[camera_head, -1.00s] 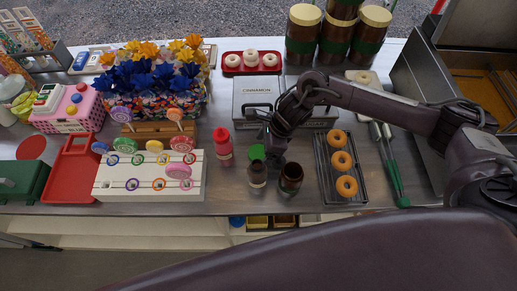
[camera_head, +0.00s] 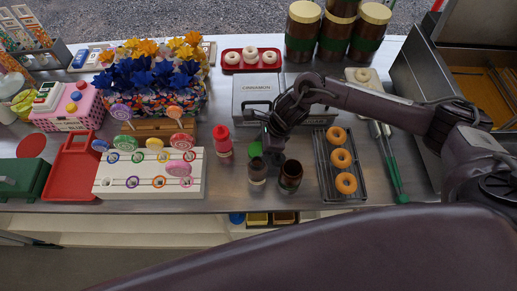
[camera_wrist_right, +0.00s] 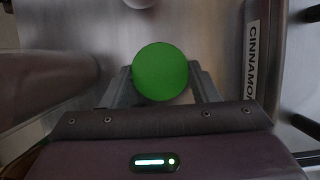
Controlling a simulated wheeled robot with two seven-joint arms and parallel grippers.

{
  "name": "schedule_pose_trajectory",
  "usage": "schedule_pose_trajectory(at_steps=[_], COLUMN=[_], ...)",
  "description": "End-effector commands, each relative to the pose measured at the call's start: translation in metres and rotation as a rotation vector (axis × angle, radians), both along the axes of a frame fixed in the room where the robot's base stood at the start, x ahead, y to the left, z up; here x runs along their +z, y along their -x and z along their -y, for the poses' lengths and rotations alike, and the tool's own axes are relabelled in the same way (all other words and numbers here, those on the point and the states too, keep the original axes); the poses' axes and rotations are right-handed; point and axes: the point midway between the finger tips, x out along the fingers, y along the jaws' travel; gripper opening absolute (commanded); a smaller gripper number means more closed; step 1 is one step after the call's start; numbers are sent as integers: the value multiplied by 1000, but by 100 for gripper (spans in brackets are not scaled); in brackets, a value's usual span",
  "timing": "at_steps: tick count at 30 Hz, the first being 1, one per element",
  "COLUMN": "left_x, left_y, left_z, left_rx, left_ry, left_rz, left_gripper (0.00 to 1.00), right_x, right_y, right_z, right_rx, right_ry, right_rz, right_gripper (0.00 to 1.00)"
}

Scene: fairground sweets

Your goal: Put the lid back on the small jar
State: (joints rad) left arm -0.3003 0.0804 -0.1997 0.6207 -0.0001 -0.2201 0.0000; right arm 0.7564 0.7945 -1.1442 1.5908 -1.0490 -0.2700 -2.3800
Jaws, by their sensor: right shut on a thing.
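My right gripper (camera_head: 262,150) is shut on a round green lid (camera_wrist_right: 160,72), which sits flat between the two fingertips in the wrist view. In the head view the lid (camera_head: 255,148) shows just behind the small brown jar (camera_head: 258,174). The small jar stands upright on the counter with its top uncovered. The lid looks apart from the jar, but its height above the counter is hard to tell. A larger brown jar (camera_head: 290,178) stands open just right of the small jar. My left gripper is not in view.
A red bottle (camera_head: 222,144) stands left of the small jar. A rack of doughnuts (camera_head: 322,165) lies to the right. The cinnamon box (camera_head: 252,92) is behind the gripper. A white lollipop stand (camera_head: 120,188) is farther left. The counter's front edge is close to the jars.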

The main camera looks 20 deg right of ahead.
Motion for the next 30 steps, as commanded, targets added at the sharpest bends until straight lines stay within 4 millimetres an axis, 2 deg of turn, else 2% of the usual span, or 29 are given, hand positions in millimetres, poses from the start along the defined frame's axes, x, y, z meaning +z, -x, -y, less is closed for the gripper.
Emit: schedule_pose_trajectory(at_steps=[8,13,17,25,27,30], left_x=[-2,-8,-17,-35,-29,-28], left_y=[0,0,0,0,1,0], left_z=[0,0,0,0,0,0], left_rx=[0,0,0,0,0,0], left_ry=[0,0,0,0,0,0], left_rz=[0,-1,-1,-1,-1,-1], left_gripper=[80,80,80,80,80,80], right_x=[6,28,60,145,163,180], right_y=[-1,-1,-2,-2,-2,-1], right_z=[0,0,1,0,1,1], right_rx=[1,2,3,2,1,0], right_ry=[-1,0,0,0,2,2], right_rz=[2,6,9,11,9,6], right_gripper=[33,33,33,33,33,33])
